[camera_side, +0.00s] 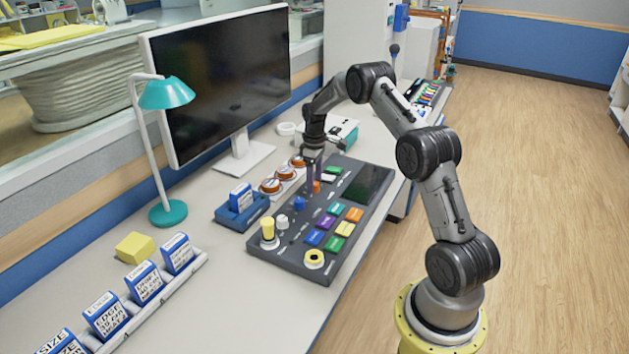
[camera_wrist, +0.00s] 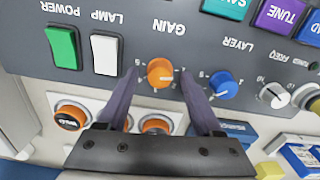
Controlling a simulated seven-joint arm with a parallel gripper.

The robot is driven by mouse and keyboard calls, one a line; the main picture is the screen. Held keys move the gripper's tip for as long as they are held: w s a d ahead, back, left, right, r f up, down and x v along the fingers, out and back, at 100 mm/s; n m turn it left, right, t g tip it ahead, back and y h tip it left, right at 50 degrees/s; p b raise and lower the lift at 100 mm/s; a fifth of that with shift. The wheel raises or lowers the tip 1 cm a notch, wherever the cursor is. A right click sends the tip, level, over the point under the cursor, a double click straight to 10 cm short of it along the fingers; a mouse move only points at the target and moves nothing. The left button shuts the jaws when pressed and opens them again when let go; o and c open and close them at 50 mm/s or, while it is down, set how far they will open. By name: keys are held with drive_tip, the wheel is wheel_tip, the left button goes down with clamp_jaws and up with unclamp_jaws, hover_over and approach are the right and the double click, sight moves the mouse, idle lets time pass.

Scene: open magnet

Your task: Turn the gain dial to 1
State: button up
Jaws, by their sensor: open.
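The gain dial is an orange round knob (camera_wrist: 160,73) on the grey control panel (camera_wrist: 225,52), below the upside-down GAIN label in the wrist view. A pale pointer line on its face runs toward the right in that view. The small marks around it are too blurred to read surely. My gripper (camera_wrist: 160,80) is open, with one purple-grey finger on each side of the dial. I cannot tell whether either finger touches it. In the side view, my gripper (camera_side: 314,181) points down at the panel, and the orange dial (camera_side: 317,187) is partly hidden beside the fingers.
A blue layer dial (camera_wrist: 223,84) sits close to the right finger in the wrist view. A green power switch (camera_wrist: 62,48) and a white lamp switch (camera_wrist: 104,54) lie left. Orange-topped round knobs (camera_side: 270,186) stand behind the panel. A monitor (camera_side: 215,80) rises behind.

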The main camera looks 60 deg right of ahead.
sight(315, 183)
wheel_tip(315, 183, up, 14)
drive_tip(key=shift+f, duration=0.2)
idle(0.4)
